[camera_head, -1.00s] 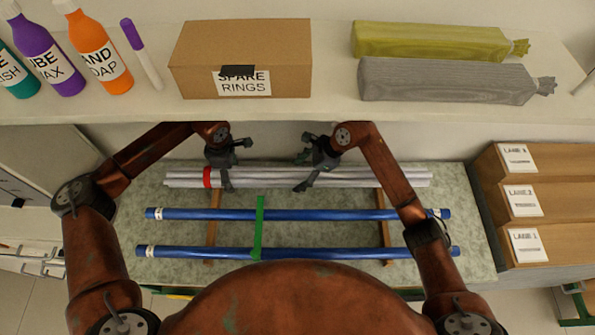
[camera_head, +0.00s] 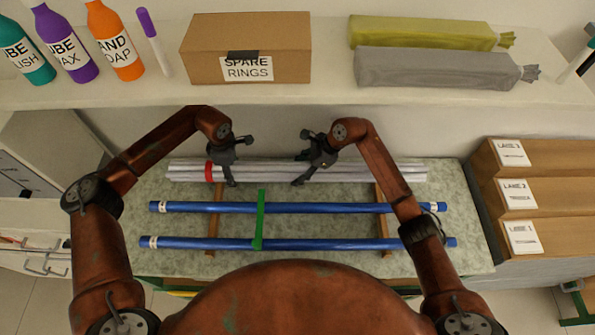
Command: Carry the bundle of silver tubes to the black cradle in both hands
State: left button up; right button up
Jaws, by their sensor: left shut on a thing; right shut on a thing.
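The bundle of silver tubes (camera_head: 270,172) lies lengthwise across the back of the green speckled counter, with a red band (camera_head: 209,171) near its left end. My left gripper (camera_head: 231,164) is shut on the bundle just right of the red band. My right gripper (camera_head: 304,168) is shut on it near the middle. The grippers hide small parts of the tubes. I cannot tell whether the bundle is clear of the counter. I do not make out a black cradle in view.
Two blue tubes (camera_head: 325,208) lie in front on wooden rails (camera_head: 382,228), with a green strip (camera_head: 260,222) across them. A shelf above holds a spare rings box (camera_head: 246,50), bottles (camera_head: 115,42) and wrapped bundles (camera_head: 435,70). Lane boxes (camera_head: 535,197) stand at right.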

aim_at(294, 165)
pick_arm(q)
jog(key=shift+s+r, duration=0.1)
jog(key=shift+c, duration=0.7)
pick_arm(e)
jog(key=shift+d+r, duration=0.1)
jog(key=shift+r, duration=0.05)
jog(key=shift+c, duration=0.7)
pick_arm(q)
jog(key=shift+w+f, duration=0.25)
jog(key=shift+w, duration=0.15)
jog(key=c, duration=0.4)
pick_arm(e)
jog(key=shift+w+d+f, duration=0.1)
jog(key=shift+w+f, duration=0.2)
jog(key=c, duration=0.5)
pick_arm(q)
jog(key=shift+s+r, duration=0.15)
jog(key=shift+c, duration=0.2)
pick_arm(e)
jog(key=shift+s+r, duration=0.15)
